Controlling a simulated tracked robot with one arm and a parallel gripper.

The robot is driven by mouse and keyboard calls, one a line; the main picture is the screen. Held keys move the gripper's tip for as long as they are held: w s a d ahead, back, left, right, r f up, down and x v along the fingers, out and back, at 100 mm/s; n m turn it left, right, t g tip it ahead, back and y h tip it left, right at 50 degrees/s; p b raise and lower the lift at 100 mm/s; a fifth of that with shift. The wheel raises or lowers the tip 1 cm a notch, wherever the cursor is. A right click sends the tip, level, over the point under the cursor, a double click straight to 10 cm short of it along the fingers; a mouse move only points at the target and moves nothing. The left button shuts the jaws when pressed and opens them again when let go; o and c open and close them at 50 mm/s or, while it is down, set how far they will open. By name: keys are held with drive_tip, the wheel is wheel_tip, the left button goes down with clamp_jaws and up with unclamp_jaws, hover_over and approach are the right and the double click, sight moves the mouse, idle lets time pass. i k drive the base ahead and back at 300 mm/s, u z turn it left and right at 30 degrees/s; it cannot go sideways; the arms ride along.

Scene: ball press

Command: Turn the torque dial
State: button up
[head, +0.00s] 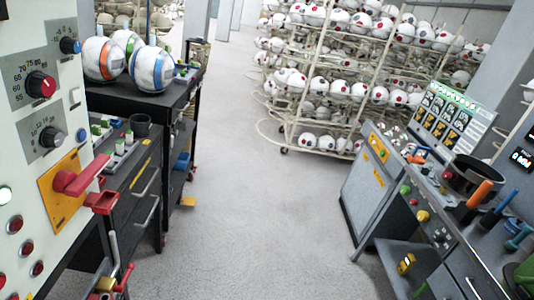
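A white control panel (20,185) fills the left edge of the view. It bears a dial with a red-faced knob (41,85) and a scale marked from about 55 to 80. A red lever (82,178) sticks out from a yellow plate (62,190) below the dials. My gripper is not in view.
Dark cabinets (150,165) beside the panel carry white balls (153,68) with coloured bands. A grey floor (240,215) lies clear in the middle. Racks of white balls (345,88) stand at the back. A workbench (385,195) with a black pot (474,178) is at right.

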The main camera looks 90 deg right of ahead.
sight(437, 239)
drive_tip(key=z, duration=0.7)
drive_tip(key=i, duration=0.1)
drive_tip(key=z, duration=2.9)
drive_tip(key=k, duration=0.9)
drive_tip(key=z, duration=0.2)
drive_tip(key=i, duration=0.9)
drive_tip(key=u, duration=0.1)
